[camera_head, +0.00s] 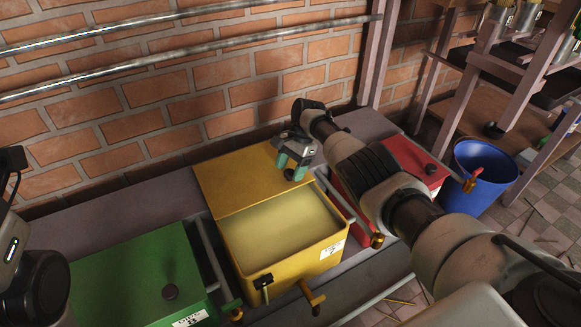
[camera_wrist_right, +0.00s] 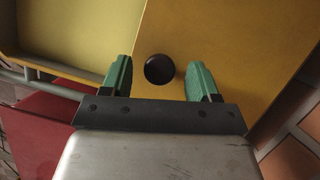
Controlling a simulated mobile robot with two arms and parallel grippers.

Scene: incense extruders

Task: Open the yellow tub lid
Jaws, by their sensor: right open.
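The yellow tub (camera_head: 243,262) stands in the middle of the row. Its front part is uncovered and shows a pale yellow inside; I cannot tell whether that is a bottom or a filling. The yellow lid (camera_head: 222,182) lies back behind the opening, toward the brick wall. The lid has a round dark knob (camera_head: 289,174), also in the right wrist view (camera_wrist_right: 159,69). My right gripper (camera_head: 293,165) is open over the lid, with its green fingers on either side of the knob, apart from it in the wrist view. Part of my left arm shows at the left edge; its gripper is out of view.
A green lidded tub (camera_head: 135,275) stands to the left and a red one (camera_head: 408,160) to the right, behind my right arm. A blue bin (camera_head: 485,175) and shelving are at the far right. Metal rails (camera_head: 190,50) run along the brick wall.

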